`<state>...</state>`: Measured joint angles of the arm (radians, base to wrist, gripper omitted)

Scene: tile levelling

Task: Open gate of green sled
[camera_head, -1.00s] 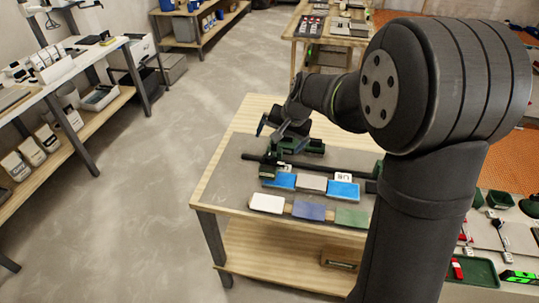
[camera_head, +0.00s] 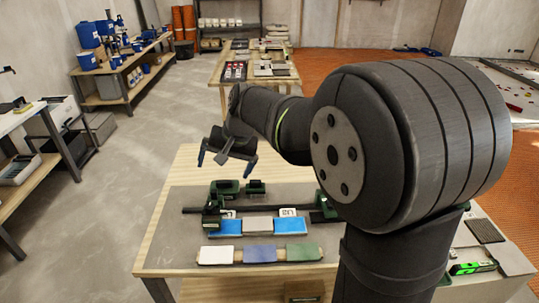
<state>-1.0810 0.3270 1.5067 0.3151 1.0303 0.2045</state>
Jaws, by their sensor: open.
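Dark green parts stand on the work table (camera_head: 160,235). One green block (camera_head: 224,187) lies behind a dark rail, with a smaller dark green piece (camera_head: 256,187) beside it. A green upright part (camera_head: 212,214) stands at the rail's left end, and another green part (camera_head: 322,207) is at its right, partly behind my arm. I cannot tell which one is the green sled, nor make out a gate. My gripper (camera_head: 228,164) is open and empty. It appears above and behind the green block, apart from it.
A row of blue and grey tiles (camera_head: 258,225) lies in front of the rail. A row of white, purple and green tiles (camera_head: 260,253) lies nearer the front edge. Small white marked cards (camera_head: 288,212) stand behind the tiles. The table's left side is bare.

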